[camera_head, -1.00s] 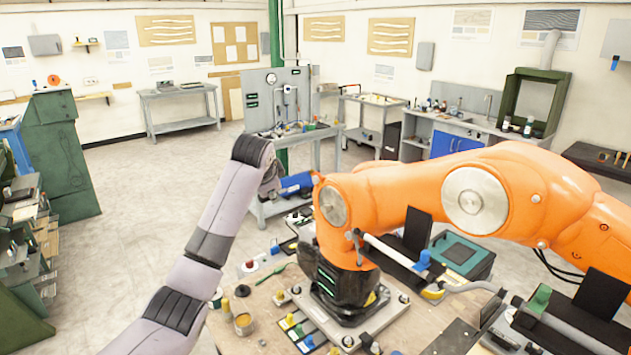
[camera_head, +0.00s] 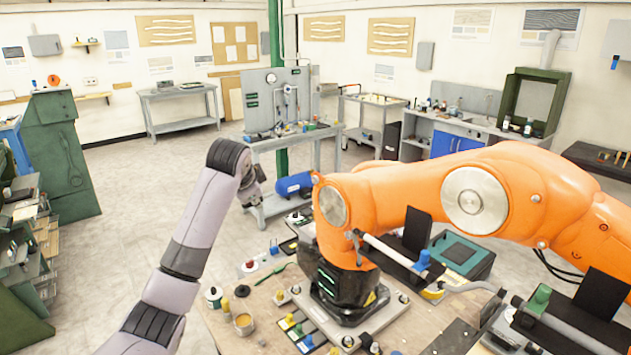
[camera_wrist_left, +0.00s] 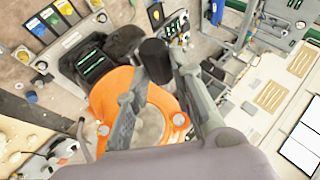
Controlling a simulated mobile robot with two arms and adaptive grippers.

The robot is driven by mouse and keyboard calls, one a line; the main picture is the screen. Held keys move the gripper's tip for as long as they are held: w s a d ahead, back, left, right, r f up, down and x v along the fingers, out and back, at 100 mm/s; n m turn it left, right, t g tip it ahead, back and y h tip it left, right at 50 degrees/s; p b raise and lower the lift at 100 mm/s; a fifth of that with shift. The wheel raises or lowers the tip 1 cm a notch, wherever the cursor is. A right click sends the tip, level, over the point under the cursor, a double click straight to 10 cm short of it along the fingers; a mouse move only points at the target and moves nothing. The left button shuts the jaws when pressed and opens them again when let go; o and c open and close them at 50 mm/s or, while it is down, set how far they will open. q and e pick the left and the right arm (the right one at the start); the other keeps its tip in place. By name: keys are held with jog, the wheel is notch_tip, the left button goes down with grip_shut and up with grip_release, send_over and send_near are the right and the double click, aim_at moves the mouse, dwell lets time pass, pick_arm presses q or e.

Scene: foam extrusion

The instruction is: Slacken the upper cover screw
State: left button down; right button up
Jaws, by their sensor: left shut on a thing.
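The orange robot arm (camera_head: 430,190) stands on a black base housing (camera_head: 340,290) with green slots, on a metal plate on the workbench. The housing also shows in the left wrist view (camera_wrist_left: 90,65). I cannot make out the upper cover screw in either view. My left gripper (camera_head: 252,194) is in the air left of the orange arm's elbow, apart from it. In the left wrist view its fingers (camera_wrist_left: 157,82) are shut on a dark cylindrical tool (camera_wrist_left: 155,58). The far end of this tool is hidden. My right gripper is not in view.
The workbench (camera_head: 255,300) holds a yellow pot (camera_head: 243,323), a green spoon-like tool (camera_head: 272,275) and several coloured pieces at its front. A grey bench with a back panel (camera_head: 300,95) and a blue cylinder (camera_head: 294,184) stand behind.

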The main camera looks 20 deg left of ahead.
pick_arm(q)
jog(key=s+a+b, duration=0.1)
jog(key=s+a, duration=0.6)
jog(key=s, duration=0.6)
jog(key=shift+s+b, duration=0.35)
jog(key=shift+b, duration=0.05)
dwell(0.4)
jog(key=d+f+m+h+b, duration=0.15)
jog(key=d+f+b, duration=0.55)
jog(key=d+f, duration=0.85)
jog(key=s+d+f+m+h+b, duration=0.1)
jog(key=s+d+f, duration=0.3)
jog(key=d, duration=0.5)
jog(key=s+d+f+m+h+b, duration=0.1)
jog(key=s+d+f+b, duration=0.3)
jog(key=d, duration=0.4)
jog(key=shift+d+f+m+t+b, duration=0.35)
jog(key=shift+d+f+m, duration=0.1)
jog(key=shift+m, duration=0.1)
